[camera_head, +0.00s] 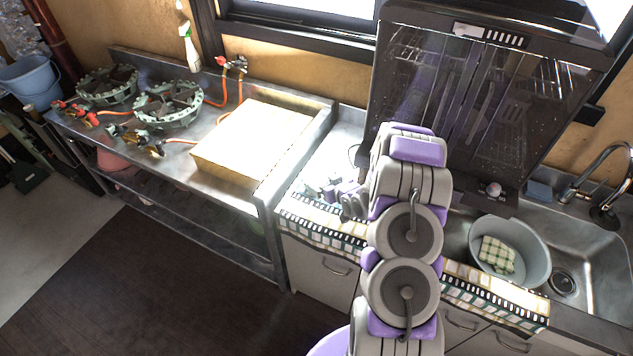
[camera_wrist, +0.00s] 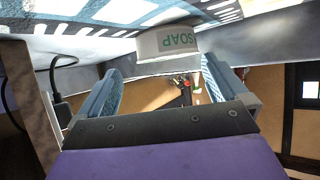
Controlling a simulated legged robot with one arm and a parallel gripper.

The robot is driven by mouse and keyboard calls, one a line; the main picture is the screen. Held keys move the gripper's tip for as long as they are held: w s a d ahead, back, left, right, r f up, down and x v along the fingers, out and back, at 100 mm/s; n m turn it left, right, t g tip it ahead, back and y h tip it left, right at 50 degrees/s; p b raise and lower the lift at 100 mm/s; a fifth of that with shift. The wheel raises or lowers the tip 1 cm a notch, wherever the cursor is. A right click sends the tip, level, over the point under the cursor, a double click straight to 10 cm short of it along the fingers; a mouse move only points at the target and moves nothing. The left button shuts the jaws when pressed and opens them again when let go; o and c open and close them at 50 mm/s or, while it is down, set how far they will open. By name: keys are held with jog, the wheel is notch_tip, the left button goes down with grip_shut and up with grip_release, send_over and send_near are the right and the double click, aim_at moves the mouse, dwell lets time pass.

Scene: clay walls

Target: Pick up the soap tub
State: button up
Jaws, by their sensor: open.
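The soap tub (camera_wrist: 168,42) is a pale tub with green "SOAP" lettering. It shows upside down at the top middle of the wrist view, just ahead of my gripper (camera_wrist: 162,72). My gripper is open, with one blue finger toward each side of the tub and a gap between them. I cannot tell whether the fingertips reach past its front face. In the head view my gripper (camera_head: 325,189) is low over the white counter, left of my arm. The tub cannot be made out clearly there.
A dark dish rack (camera_head: 470,95) stands behind my arm. A metal stove table (camera_head: 300,170) with a yellow box (camera_head: 250,140) is to the left. A grey basin (camera_head: 535,262) with a checked cloth (camera_head: 497,254) sits in the sink at right. A patterned strip (camera_head: 320,222) runs along the counter front.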

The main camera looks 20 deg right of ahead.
aim_at(315, 179)
jog(key=w, duration=0.1)
jog(key=w+a+f+b, duration=0.1)
jog(key=w, duration=0.1)
jog(key=w+f, duration=0.1)
jog(key=shift+w+a+f, duration=0.15)
jog(key=shift+w+a, duration=0.1)
jog(key=shift+a, duration=0.1)
jog(key=shift+d, duration=0.35)
jog(key=shift+c, duration=1.4)
jog(key=shift+a, duration=0.2)
jog(key=c, duration=0.6)
jog(key=shift+c, duration=0.4)
jog(key=shift+r, duration=0.2)
